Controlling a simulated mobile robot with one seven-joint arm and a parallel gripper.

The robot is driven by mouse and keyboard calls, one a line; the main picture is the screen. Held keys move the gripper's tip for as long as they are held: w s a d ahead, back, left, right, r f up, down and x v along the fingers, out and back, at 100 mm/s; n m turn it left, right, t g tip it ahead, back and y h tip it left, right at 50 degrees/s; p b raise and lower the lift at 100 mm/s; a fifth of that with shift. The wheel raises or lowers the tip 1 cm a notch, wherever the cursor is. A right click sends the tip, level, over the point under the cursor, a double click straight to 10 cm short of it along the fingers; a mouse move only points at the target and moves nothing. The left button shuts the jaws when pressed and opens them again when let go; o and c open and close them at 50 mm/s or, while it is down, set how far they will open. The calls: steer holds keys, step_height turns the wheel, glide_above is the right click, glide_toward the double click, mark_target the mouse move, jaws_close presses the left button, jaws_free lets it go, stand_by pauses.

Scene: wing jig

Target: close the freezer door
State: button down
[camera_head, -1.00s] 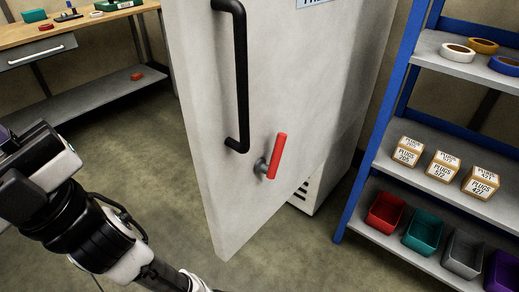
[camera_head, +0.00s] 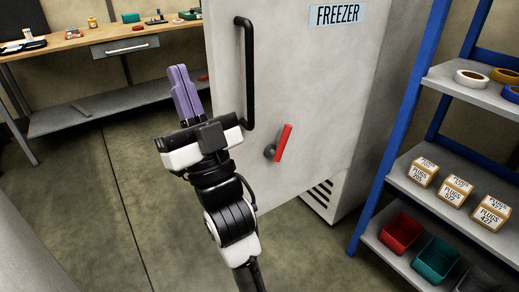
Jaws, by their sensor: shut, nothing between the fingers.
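The freezer door (camera_head: 315,82) is a large pale grey panel with a "FREEZER" label (camera_head: 337,16). It appears to stand ajar, its lower edge out in front of the freezer body (camera_head: 340,195). A long black vertical handle (camera_head: 249,75) is on its left side, and a red lever latch (camera_head: 283,143) sits lower down, tilted. My gripper (camera_head: 178,72) has purple fingers pointing up, shut and empty. It shows left of the door's handle edge; I cannot tell whether my wrist touches the door. My arm hides the door's lower left corner.
A wooden workbench (camera_head: 70,42) with a drawer and small items stands at the back left. A blue-framed shelf (camera_head: 408,108) with boxes, tape rolls and bins stands close on the right. The floor (camera_head: 95,185) at left is clear.

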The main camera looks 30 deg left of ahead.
steer(key=w+d+f+m+h+p, duration=0.3)
steer(key=w+f+m+h+p, duration=0.2)
steer(key=w+f+m+h, duration=0.7)
steer(key=w+d+f+m+g+p, duration=0.1)
steer(key=d+f+m+g, duration=0.15)
steer(key=f, duration=0.35)
steer(key=w+d+f+m+g+p, duration=0.1)
steer(key=f+m, duration=0.2)
steer(key=f, duration=0.2)
steer(key=p+x, duration=0.3)
steer(key=x, duration=1)
steer(key=shift+a+y+p, duration=0.25)
steer(key=shift+y+p, duration=0.05)
steer(key=shift+p, duration=0.05)
steer(key=shift+s, duration=0.15)
steer(key=shift+a, duration=0.15)
